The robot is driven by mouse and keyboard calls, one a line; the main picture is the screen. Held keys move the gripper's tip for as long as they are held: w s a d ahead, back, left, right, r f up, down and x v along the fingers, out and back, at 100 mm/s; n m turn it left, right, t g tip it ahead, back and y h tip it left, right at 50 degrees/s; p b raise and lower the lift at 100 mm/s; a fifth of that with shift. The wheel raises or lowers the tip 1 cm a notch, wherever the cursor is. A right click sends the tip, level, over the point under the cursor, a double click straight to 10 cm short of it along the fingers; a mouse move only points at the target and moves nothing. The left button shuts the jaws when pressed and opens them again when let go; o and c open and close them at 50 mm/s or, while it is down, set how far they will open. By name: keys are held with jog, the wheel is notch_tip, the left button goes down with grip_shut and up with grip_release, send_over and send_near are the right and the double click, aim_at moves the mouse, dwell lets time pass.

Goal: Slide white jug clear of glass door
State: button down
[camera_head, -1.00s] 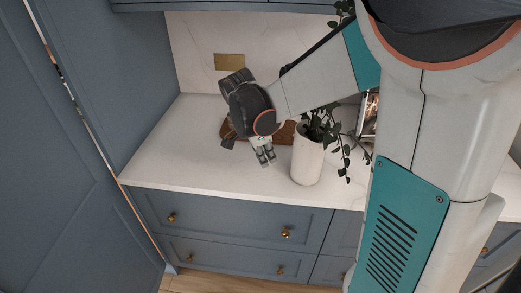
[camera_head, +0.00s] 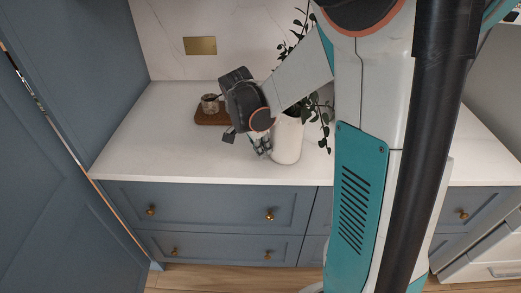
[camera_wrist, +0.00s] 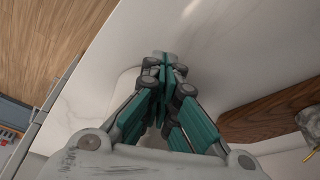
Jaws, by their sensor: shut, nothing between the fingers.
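A white jug (camera_head: 287,142) holding a leafy green plant stands upright on the pale counter. My arm partly covers its top and the plant. My gripper (camera_head: 261,147) is low over the counter at the jug's left side, very close to it; I cannot tell whether they touch. In the wrist view my gripper (camera_wrist: 163,62) has its fingers together with nothing between them. Pale shapes behind the fingers there blend with the counter, so the jug is hard to make out. I cannot pick out a glass door; my arm covers much of the right side.
A brown wooden board (camera_head: 211,118) with a small cup (camera_head: 210,103) sits left of my gripper. The board also shows at right in the wrist view (camera_wrist: 267,118). A tall blue panel (camera_head: 75,85) bounds the counter on the left. The counter's front left is clear.

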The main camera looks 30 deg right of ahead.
aim_at(274, 144)
jog(key=shift+d, duration=0.1)
jog(key=shift+s+d, duration=0.1)
jog(key=shift+d, duration=1.9)
